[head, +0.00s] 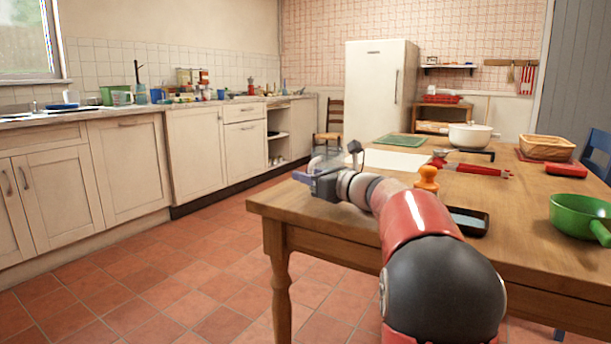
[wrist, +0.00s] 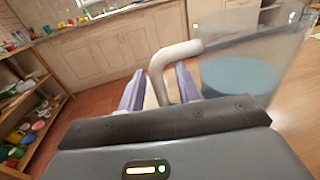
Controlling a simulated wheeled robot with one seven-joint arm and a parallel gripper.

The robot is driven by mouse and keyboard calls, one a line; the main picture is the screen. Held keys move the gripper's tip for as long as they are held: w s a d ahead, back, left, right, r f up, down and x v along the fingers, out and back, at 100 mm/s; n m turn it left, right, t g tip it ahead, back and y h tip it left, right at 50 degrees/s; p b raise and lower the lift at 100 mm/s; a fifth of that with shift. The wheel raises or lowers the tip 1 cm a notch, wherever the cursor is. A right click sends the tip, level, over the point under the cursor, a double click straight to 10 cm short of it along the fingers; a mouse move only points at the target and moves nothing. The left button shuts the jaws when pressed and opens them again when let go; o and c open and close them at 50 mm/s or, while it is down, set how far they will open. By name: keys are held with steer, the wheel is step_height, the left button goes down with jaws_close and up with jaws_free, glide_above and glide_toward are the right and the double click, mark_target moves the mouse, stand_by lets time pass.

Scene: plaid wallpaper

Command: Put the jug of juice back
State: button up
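The jug (wrist: 255,75) is clear, with a pale thick handle (wrist: 172,57) and a blue-grey layer low inside it. It fills the right side of the wrist view. In the head view the clear jug (head: 326,160) shows faintly behind my gripper (head: 320,184), by the left edge of the wooden table (head: 330,220). In the wrist view the two purple-grey fingers of my gripper (wrist: 160,88) stand apart, with the handle between them. Gaps seem to show beside the handle, so the grip looks open. The jug's base is partly hidden.
The table also holds an orange figure (head: 427,178), a dark tray (head: 468,222), a green pan (head: 580,216), a white pot (head: 470,135) and a basket (head: 546,148). A cluttered counter (head: 200,103) runs along the left. A white fridge (head: 381,85) stands at the back. Tiled floor between is clear.

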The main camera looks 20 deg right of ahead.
steer(key=v, duration=1.1)
steer(key=s+a+f+n+g+h, duration=0.1)
steer(key=s+a+f+n+g, duration=0.3)
steer(key=s+a+f+n, duration=0.45)
steer(key=s+a+f+n+g, duration=0.3)
steer(key=s+a+n+g, duration=0.3)
steer(key=a, duration=0.5)
steer(key=s+d+f+n+h, duration=0.2)
steer(key=s+f+n+h, duration=0.65)
steer(key=s+n, duration=0.7)
steer(key=shift+n+g+y, duration=0.3)
steer(key=shift+n+y, duration=0.1)
steer(key=shift+y, duration=0.45)
steer(key=r+p, duration=0.4)
steer(key=p, duration=0.1)
steer(key=r+p, duration=0.2)
steer(key=shift+w+a+p, duration=0.25)
steer(key=shift+p, duration=0.05)
